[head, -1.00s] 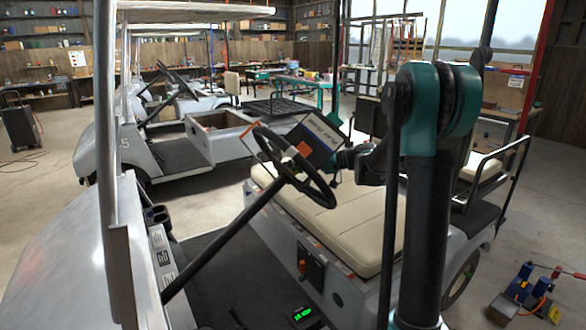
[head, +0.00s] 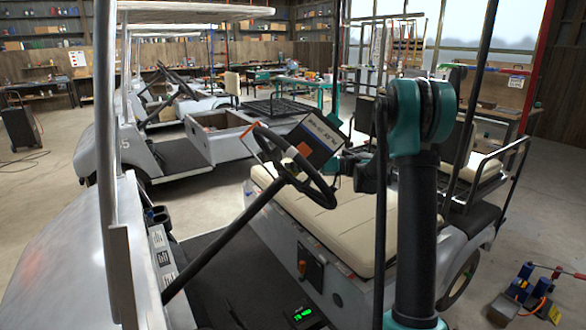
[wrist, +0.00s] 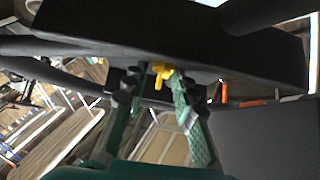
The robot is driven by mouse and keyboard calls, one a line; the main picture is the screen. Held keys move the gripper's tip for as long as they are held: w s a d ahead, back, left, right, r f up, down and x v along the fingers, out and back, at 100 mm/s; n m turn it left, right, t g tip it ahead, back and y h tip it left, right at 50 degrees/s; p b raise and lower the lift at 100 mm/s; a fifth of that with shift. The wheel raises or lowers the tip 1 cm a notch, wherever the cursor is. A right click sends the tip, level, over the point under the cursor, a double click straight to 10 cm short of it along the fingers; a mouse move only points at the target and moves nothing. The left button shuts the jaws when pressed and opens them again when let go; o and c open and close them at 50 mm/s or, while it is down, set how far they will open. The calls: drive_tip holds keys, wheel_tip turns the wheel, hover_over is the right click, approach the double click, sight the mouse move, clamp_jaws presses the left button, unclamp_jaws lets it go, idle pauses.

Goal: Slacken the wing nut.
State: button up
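A yellow wing nut (wrist: 161,71) hangs beneath a dark block (wrist: 175,38) in the wrist view. My gripper (wrist: 157,82) reaches up from below, with one finger on either side of the nut. The gripper looks open, with a clear gap between the nut and the left finger. The right finger, with a patterned green pad, is close to the nut; I cannot tell if it touches. In the head view my gripper is mostly hidden behind the steering wheel (head: 292,168) and a tilted panel (head: 316,140). The wing nut cannot be made out there.
The steering column (head: 225,238) and roof posts (head: 105,150) stand close to my arm. A cream seat (head: 335,222) lies below it. A small green-lit display (head: 302,315) sits on the cart floor. Blue and red tools (head: 535,290) stand on the floor at right.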

drive_tip(key=d, duration=1.2)
drive_tip(key=shift+w+r, duration=0.15)
